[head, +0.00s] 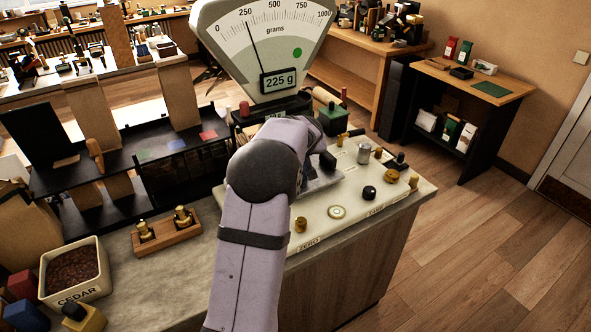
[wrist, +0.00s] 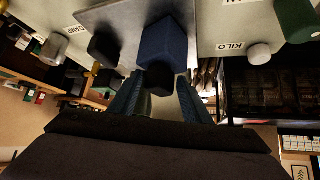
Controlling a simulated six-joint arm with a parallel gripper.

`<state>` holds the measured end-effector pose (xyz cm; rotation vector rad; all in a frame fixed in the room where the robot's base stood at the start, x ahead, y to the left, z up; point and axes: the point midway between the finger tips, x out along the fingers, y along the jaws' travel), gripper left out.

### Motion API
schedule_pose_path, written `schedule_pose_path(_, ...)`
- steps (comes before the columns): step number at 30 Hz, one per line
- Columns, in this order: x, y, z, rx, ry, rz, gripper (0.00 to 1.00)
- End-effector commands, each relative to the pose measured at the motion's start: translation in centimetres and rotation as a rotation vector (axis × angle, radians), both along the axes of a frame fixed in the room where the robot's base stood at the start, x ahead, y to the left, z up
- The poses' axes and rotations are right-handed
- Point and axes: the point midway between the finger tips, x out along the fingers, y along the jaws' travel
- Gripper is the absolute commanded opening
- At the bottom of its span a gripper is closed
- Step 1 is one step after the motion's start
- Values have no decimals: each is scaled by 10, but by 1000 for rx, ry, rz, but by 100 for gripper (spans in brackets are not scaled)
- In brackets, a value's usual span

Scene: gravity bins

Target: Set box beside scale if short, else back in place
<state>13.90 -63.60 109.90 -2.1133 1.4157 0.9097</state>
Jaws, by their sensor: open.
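The scale (head: 262,25) has a large dial marked in grams. Its needle points close to 250, and its display reads 225 g. A dark blue box (wrist: 164,38) with a black knob (wrist: 160,78) rests on the grey metal pan (wrist: 110,17) in the wrist view. My gripper (wrist: 159,95) is open. Its two blue-grey fingers stand either side of the knob, with gaps that look narrow; I cannot tell whether they touch it. In the head view my arm hides the gripper and the box, and only part of the pan (head: 322,182) shows.
The pale counter panel holds a silver cylinder (head: 363,153), black knobs (head: 369,192) and brass pieces. Brass weights (head: 183,216) stand in a wooden block at left. A CEDAR bin (head: 75,272) sits at lower left near red, blue and yellow boxes (head: 83,318). Floor is clear at right.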

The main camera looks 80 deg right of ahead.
Motion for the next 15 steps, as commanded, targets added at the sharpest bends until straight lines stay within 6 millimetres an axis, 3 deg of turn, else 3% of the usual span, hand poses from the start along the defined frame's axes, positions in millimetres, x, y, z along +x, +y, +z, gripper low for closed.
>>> schedule_pose_path(3, 1, 3, -9, 16, 1, 3, 44)
schedule_pose_path(8, 1, 4, -10, 20, 2, 4, 8)
schedule_pose_path(15, 1, 4, -9, 21, 2, 5, 3)
